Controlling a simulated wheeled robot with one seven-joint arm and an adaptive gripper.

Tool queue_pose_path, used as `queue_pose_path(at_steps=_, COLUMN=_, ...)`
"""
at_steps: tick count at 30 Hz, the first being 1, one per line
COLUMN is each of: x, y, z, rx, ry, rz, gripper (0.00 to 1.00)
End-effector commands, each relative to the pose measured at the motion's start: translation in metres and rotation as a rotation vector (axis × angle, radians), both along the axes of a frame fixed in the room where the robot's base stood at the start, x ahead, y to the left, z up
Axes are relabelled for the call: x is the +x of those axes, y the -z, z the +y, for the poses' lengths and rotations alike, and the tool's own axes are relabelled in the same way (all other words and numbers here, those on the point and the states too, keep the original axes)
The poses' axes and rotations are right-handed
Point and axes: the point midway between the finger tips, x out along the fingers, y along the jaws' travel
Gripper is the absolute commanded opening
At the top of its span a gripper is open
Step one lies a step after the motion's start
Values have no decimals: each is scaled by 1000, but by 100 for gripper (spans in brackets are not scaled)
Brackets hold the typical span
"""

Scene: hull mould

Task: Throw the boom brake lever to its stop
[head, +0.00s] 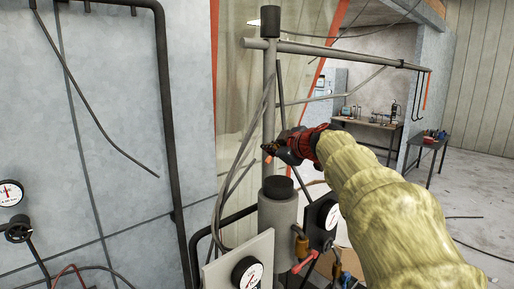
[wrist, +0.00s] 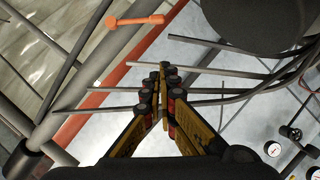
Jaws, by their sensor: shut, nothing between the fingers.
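My gripper (head: 266,150) is shut and empty, in front of the upright grey post (head: 269,90) that carries the boom (head: 345,54). In the wrist view my gripper (wrist: 163,72) shows its fingertips together. An orange lever (wrist: 138,20), which looks like the brake lever, lies beyond and left of the fingertips there, apart from them in the picture. In the head view only a small orange bit (head: 268,159) shows by the fingertips; I cannot tell whether they touch it. The lever's mount is not clear.
A thick grey cylinder (head: 277,215) with gauges, a red-handled valve (head: 305,262) and a pale panel (head: 240,262) stands below my gripper. Grey hoses (head: 236,170) hang left of the post. Thin rods cross behind the fingers in the wrist view. Workbenches (head: 368,124) stand far back.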

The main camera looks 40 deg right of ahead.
Motion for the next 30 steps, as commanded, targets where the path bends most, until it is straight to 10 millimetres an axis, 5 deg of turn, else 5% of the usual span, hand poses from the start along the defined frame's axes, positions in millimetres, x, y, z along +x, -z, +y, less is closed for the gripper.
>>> queue_pose_path(at_steps=8, x=23, y=3, z=-4, rx=-16, ry=-4, rz=-1, gripper=0)
queue_pose_path(at_steps=20, x=95, y=27, z=-17, rx=-15, ry=-4, rz=0, gripper=0)
queue_pose_path(at_steps=30, x=89, y=54, z=-44, rx=-16, ry=-3, rz=-2, gripper=0)
